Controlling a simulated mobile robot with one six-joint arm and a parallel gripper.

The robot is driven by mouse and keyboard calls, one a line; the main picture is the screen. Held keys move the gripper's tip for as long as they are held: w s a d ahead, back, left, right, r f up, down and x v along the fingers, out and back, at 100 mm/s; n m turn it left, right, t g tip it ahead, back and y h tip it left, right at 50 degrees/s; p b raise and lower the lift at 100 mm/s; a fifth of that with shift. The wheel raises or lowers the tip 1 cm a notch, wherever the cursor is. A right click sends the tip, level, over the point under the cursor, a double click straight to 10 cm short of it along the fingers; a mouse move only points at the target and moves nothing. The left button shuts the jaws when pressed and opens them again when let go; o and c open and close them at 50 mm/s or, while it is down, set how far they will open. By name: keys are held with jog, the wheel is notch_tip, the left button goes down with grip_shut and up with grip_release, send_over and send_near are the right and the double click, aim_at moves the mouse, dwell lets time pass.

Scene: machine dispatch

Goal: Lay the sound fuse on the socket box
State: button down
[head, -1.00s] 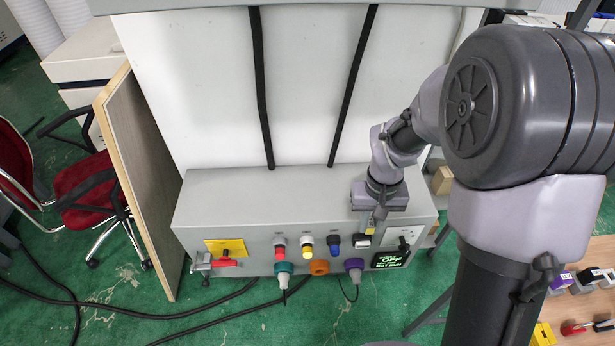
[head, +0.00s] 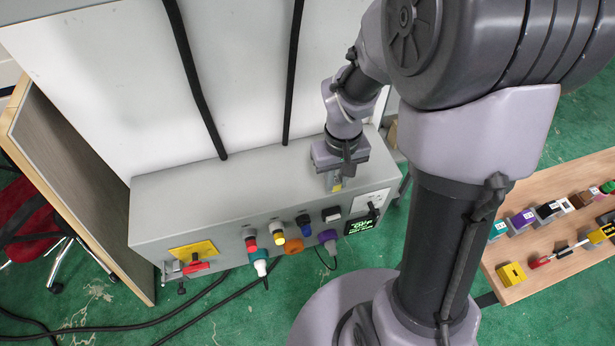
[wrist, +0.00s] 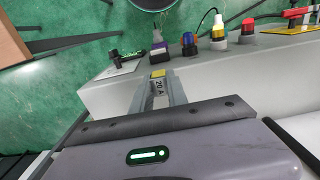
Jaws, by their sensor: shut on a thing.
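The socket box (head: 195,213) is a long grey cabinet with coloured sockets along its front. My gripper (head: 336,187) is over the right end of its top, pointing down. In the wrist view my gripper (wrist: 158,90) is shut on a small fuse (wrist: 157,86) with a yellow patch and a "20 A" label. In the head view only a bit of yellow shows at the fingertips. The box (wrist: 225,62) lies right behind the fuse in the wrist view. I cannot tell whether the fuse touches the box.
A lit green display (head: 360,224) and a yellow plate with a red switch (head: 196,266) are on the box front. A white panel (head: 110,90) with two black cables rises behind it. A wooden table (head: 530,285) with several coloured parts stands at the right.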

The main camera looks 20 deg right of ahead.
jog(key=s+d+r, duration=0.2)
jog(key=s+d, duration=0.2)
jog(key=s, duration=0.2)
jog(key=w+a, duration=0.2)
jog(key=w, duration=0.2)
jog(key=w+a+f+b, duration=0.1)
jog(key=w+a, duration=0.2)
jog(key=w, duration=0.1)
jog(key=w+a+f+b, duration=0.1)
jog(key=w+a, duration=0.2)
jog(key=w, duration=0.2)
jog(key=shift+w+a+f, duration=0.1)
jog(key=shift+a, duration=0.1)
notch_tip(320, 180, down, 4)
jog(key=b, duration=0.2)
jog(key=shift+r+b, duration=0.2)
jog(key=shift+b, duration=0.15)
jog(key=shift+r, duration=0.1)
jog(key=shift+f, duration=0.55)
jog(key=c, duration=1.3)
grip_release()
